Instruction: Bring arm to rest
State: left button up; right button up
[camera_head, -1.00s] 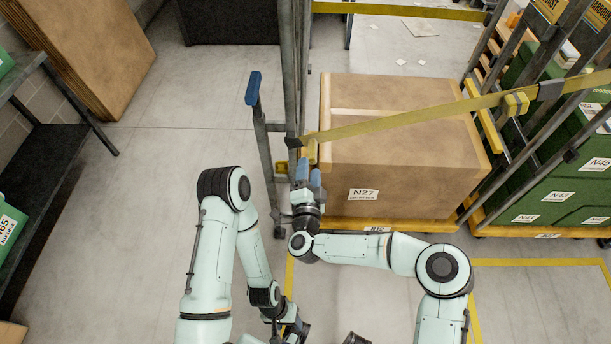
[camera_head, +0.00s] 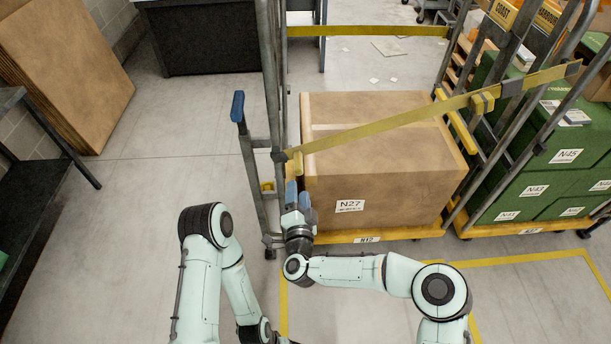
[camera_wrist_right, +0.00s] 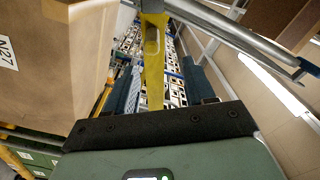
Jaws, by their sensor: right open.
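My right gripper (camera_head: 297,195) is upright beside the near post of the roll cage, left of the large cardboard box labelled N27 (camera_head: 385,200). In the right wrist view its two fingers (camera_wrist_right: 160,67) stand apart. A yellow strap (camera_wrist_right: 153,60) shows between them, and I cannot tell whether they touch it. In the head view the strap (camera_head: 390,126) runs across the front of the box from the near post to the right. My left arm (camera_head: 205,260) is folded at the lower left, and its gripper lies out of the frame.
The roll cage (camera_head: 385,234) has a yellow base and a blue-tipped handle (camera_head: 237,106) on its left. A second cage with green crates (camera_head: 545,170) stands at right. A dark shelf (camera_head: 35,190) is at far left. Bare floor lies between shelf and cage.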

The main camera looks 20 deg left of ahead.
jog(key=s+d+f+n+g+p, duration=0.1)
jog(key=s+d+f+g, duration=0.25)
jog(key=d+f, duration=0.35)
jog(key=s+d+f+n+g+h+p, duration=0.1)
jog(key=s+d+f+n+g, duration=0.15)
jog(key=s+d+f, duration=0.45)
jog(key=s+d+f+n+g+p, duration=0.1)
jog(key=s+d+f+g+p, duration=0.25)
jog(key=f, duration=0.55)
pick_arm(q)
notch_tip(320, 180, up, 6)
jog(key=w, duration=0.2)
jog(key=shift+w, duration=0.15)
pick_arm(e)
jog(key=s+d+f+m+g+h, duration=0.1)
jog(key=s+d+f+g+h, duration=0.1)
jog(key=s+d+g, duration=0.6)
jog(key=s+d, duration=0.7)
jog(key=s, duration=0.4)
jog(key=shift+d, duration=0.15)
pick_arm(q)
jog(key=shift+f, duration=0.1)
pick_arm(e)
jog(key=shift+w+f+m, duration=0.1)
jog(key=shift+m, duration=0.15)
